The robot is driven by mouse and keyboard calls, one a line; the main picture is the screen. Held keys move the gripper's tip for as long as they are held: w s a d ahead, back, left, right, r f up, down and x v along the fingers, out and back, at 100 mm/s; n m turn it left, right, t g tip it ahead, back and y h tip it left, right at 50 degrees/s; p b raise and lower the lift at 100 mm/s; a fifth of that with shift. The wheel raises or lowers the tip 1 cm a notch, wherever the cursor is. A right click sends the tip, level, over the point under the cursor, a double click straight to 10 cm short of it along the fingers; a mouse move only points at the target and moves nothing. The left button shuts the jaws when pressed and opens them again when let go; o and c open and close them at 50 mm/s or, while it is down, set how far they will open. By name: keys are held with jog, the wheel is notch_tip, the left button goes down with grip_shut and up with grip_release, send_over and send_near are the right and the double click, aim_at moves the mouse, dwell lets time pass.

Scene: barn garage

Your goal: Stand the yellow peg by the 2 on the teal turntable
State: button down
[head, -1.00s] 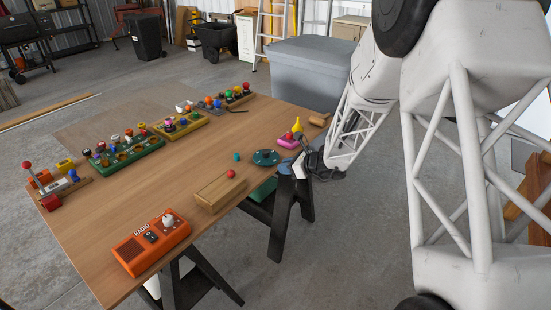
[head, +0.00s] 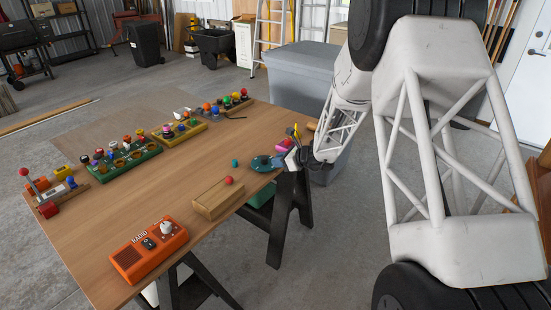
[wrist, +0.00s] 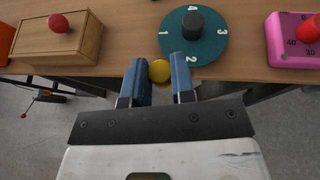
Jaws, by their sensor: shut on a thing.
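The teal turntable (head: 262,164) lies flat near the table's right edge. In the wrist view the turntable (wrist: 211,52) shows the numbers 1 to 4 around a dark central knob (wrist: 193,25). The 2 (wrist: 190,59) is on the side nearest my gripper. My gripper (wrist: 158,68), also at the table edge in the head view (head: 291,160), is shut on the yellow peg (wrist: 160,71). The peg's round end faces the wrist camera. It appears just outside the disc's rim, left of the 2. Its lower part is hidden, and I cannot tell its height above the table.
A wooden box with a red ball (head: 228,181) stands left of the turntable, and a pink block with a red knob (wrist: 292,42) stands right. The orange radio (head: 148,249) is at the front. The middle tabletop is clear.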

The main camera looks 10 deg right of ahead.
jog(key=w, duration=0.7)
jog(key=shift+w+a+f, duration=0.2)
jog(key=shift+w+f, duration=0.15)
jog(key=shift+f, duration=1.7)
jog(key=shift+f, duration=0.2)
jog(key=c, duration=1)
grip_release()
jog(key=shift+o, duration=0.2)
jog(key=shift+r, duration=0.1)
jog(key=shift+r, duration=0.1)
jog(key=v, duration=1.2)
